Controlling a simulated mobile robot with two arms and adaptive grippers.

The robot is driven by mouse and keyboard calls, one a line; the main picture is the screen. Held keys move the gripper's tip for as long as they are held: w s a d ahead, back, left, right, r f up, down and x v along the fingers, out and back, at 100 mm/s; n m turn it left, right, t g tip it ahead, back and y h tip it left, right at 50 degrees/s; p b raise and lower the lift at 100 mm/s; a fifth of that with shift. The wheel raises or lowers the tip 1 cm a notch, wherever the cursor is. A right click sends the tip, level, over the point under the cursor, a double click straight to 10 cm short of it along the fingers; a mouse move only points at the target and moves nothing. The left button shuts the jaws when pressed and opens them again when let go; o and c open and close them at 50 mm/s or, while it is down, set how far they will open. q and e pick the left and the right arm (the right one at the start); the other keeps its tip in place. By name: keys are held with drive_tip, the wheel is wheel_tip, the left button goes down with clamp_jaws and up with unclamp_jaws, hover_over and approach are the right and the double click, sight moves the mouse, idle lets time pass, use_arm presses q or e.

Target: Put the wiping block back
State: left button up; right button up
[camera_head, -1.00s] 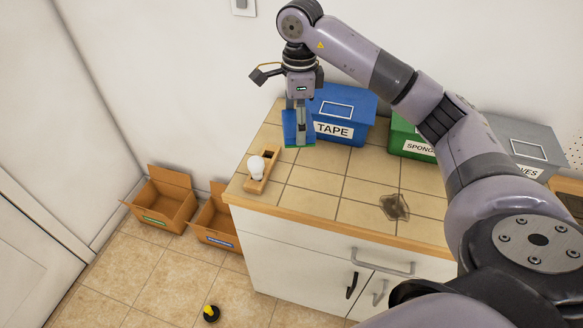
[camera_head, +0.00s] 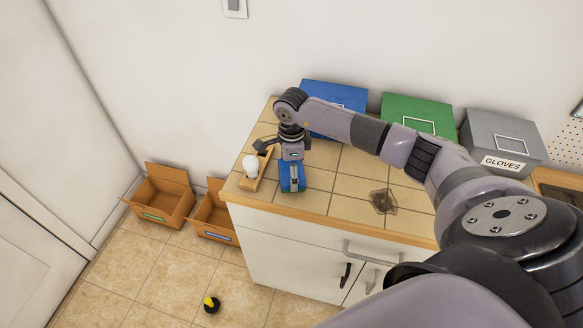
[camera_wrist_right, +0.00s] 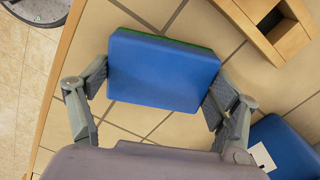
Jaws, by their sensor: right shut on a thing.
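The wiping block (camera_head: 288,184) is blue with a green underside and is in my right gripper (camera_head: 293,176), low over the tiled counter near its front edge. In the right wrist view the block (camera_wrist_right: 165,70) lies between the two fingers of the right gripper (camera_wrist_right: 160,90). I cannot tell whether its underside touches the tiles. My left gripper is out of view.
A dark stain (camera_head: 384,201) marks the tiles (camera_head: 345,187) to the right. Blue (camera_head: 335,92), green (camera_head: 416,108) and grey (camera_head: 500,130) boxes line the back. Two cardboard boxes (camera_head: 165,195) and a black-and-yellow item (camera_head: 211,304) are on the floor.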

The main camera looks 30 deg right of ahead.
drive_tip(key=shift+s, duration=0.1)
drive_tip(key=o, duration=0.9)
drive_tip(key=shift+o, duration=1.2)
drive_tip(key=shift+f, duration=0.1)
drive_tip(key=shift+r+b, duration=0.3)
drive_tip(key=shift+r, duration=0.3)
use_arm(q)
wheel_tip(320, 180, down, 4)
drive_tip(key=b, duration=0.3)
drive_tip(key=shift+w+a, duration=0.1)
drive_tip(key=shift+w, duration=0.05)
use_arm(e)
wheel_tip(320, 180, up, 11)
drive_tip(key=shift+a, duration=0.1)
